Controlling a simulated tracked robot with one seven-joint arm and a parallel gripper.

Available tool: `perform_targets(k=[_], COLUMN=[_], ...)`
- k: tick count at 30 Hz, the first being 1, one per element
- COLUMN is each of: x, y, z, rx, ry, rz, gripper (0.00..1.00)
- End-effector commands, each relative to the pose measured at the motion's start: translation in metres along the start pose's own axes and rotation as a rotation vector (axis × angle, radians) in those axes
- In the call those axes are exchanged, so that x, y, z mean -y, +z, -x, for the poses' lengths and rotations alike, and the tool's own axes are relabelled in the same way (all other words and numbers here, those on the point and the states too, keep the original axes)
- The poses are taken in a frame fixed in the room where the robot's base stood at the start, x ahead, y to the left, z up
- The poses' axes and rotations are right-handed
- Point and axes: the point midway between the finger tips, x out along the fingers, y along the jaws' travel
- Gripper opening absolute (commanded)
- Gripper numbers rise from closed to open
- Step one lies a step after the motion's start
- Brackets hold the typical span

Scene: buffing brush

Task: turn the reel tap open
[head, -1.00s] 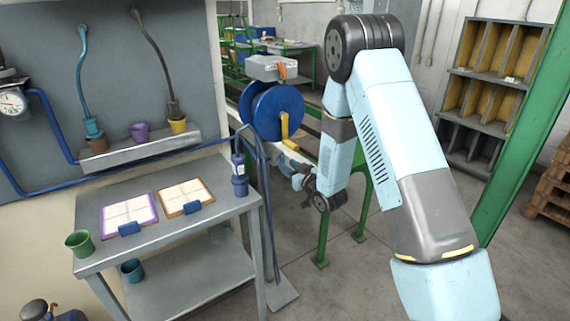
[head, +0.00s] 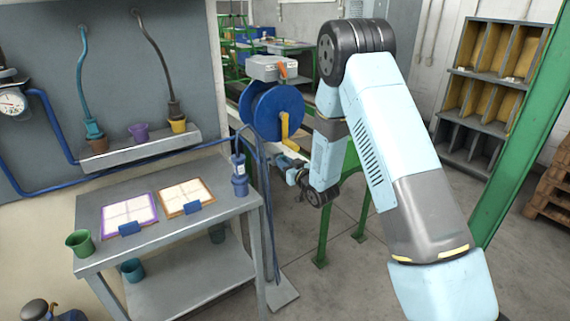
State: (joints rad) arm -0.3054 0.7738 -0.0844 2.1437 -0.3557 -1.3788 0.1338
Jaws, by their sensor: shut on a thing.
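The blue hose reel (head: 278,112) stands behind the grey workbench, with a yellow crank handle (head: 285,125) on its side. My gripper (head: 287,164) is low in front of the reel, beneath the crank handle and right of the blue pipe. It points left and is shut on the reel tap. The fingers and the tap are small here and largely hidden by my wrist, so the tap's angle cannot be told.
The workbench (head: 235,208) holds two clipboards, a green cup (head: 80,243) and a blue bottle (head: 239,175). A blue pipe runs down past its right edge. Green frame legs (head: 323,235) stand behind my arm.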

Motion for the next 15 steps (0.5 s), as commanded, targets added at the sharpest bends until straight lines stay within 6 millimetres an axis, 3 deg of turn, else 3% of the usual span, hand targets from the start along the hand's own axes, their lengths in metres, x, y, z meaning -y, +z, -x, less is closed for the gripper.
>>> perform_targets(k=[15], x=[-0.0012], y=[-0.0002], z=[0.0005], rx=[0.0], ry=[0.003], rz=[0.078], gripper=[0.0])
